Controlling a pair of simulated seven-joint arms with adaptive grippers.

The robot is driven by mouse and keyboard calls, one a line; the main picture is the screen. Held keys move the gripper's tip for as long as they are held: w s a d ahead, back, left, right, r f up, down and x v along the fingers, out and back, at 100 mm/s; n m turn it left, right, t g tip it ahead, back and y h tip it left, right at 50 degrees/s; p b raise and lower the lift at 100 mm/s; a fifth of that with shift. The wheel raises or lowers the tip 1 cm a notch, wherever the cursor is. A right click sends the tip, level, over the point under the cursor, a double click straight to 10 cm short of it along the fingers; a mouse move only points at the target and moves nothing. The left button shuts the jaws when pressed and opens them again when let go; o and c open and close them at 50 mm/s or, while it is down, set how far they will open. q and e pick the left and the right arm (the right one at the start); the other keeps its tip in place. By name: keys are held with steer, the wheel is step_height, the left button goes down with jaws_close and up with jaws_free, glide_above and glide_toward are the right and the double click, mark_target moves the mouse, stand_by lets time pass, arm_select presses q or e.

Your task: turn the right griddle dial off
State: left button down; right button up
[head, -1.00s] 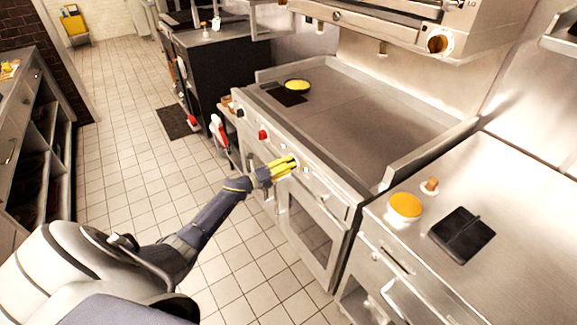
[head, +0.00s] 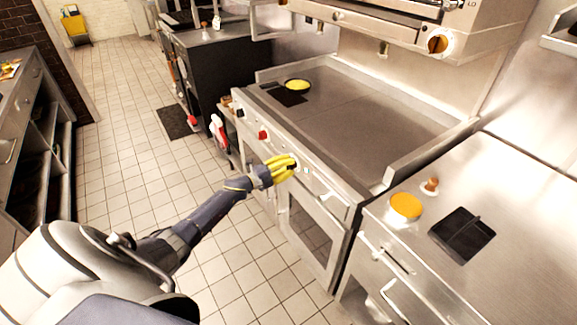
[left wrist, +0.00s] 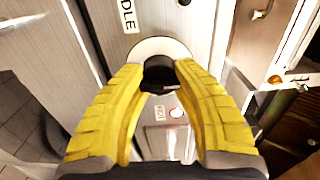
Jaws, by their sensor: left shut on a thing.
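The right griddle dial (left wrist: 160,75) is black on a round pale plate on the griddle's steel front panel. My left gripper (head: 290,165) has yellow fingers and is at the right part of that panel. In the left wrist view its fingertips (left wrist: 160,70) are on both sides of the dial, shut on it. The dial is mostly hidden behind the fingers in the head view, and I cannot read its setting. My right gripper is in neither view.
A red dial (head: 263,135) and a black knob (head: 240,113) are farther left on the panel. A steel counter (head: 510,200) stands to the right. The tiled floor (head: 130,180) is clear.

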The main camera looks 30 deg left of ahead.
arm_select(q)
steer(key=shift+d+f, duration=0.1)
steer(key=shift+d, duration=0.1)
steer(key=c, duration=1.3)
jaws_free()
steer(key=o, duration=0.5)
steer(key=shift+a, duration=0.1)
steer(key=shift+c, duration=0.2)
steer(key=v, duration=1.2)
